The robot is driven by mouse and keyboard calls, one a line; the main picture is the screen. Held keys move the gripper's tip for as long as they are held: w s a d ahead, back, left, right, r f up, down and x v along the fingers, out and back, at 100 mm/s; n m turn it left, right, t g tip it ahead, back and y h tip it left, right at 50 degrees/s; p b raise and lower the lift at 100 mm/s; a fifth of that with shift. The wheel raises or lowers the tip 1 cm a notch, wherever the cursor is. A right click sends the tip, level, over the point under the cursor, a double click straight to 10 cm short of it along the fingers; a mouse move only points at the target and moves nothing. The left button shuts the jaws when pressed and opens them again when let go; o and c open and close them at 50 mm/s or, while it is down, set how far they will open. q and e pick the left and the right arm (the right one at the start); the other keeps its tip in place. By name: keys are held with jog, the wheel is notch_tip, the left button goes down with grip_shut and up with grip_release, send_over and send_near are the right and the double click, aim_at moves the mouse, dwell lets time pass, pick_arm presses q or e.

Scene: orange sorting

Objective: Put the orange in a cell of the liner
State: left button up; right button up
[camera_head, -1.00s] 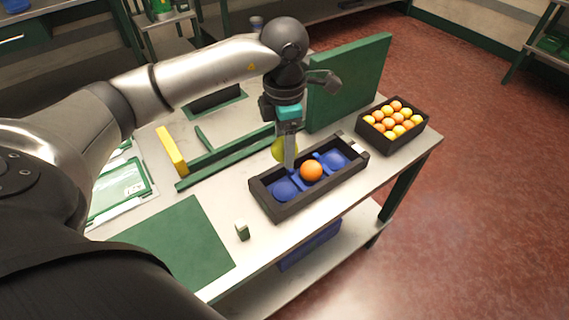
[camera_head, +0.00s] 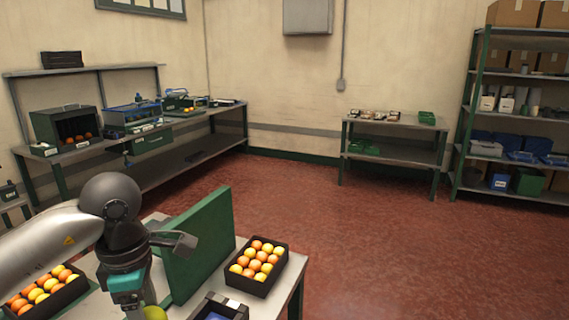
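My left gripper (camera_head: 136,306) hangs at the bottom edge, left of the green panel. Its body shows, but its fingertips are cut off by the frame. A yellow-green round fruit (camera_head: 154,313) shows right beside it at the bottom edge; I cannot tell whether the gripper holds it. The dark box with the blue liner (camera_head: 218,310) is right of the gripper. Only its far end is in view, so most cells and anything in them are hidden. My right gripper is not in view.
The upright green panel (camera_head: 205,245) stands close to my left arm. A black crate of oranges and yellow fruit (camera_head: 233,272) sits at the table's right corner, and another crate (camera_head: 78,285) is at the lower left. Red floor (camera_head: 390,250) lies open beyond, with shelves along the walls.

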pick_arm(q)
jog(key=m, duration=0.2)
jog(key=d+m, duration=0.1)
jog(key=m, duration=0.1)
jog(key=s+d+m, duration=0.1)
jog(key=m, duration=0.1)
jog(key=s+d+m, duration=0.1)
jog(key=m, duration=0.4)
jog(key=s+d+m, duration=0.1)
jog(key=d+m, duration=0.1)
jog(key=m, duration=0.3)
jog(key=s+d+m, duration=0.1)
jog(key=m, duration=0.4)
jog(key=shift+s+d+f+b, duration=0.2)
jog(key=shift+s+f+b, duration=0.15)
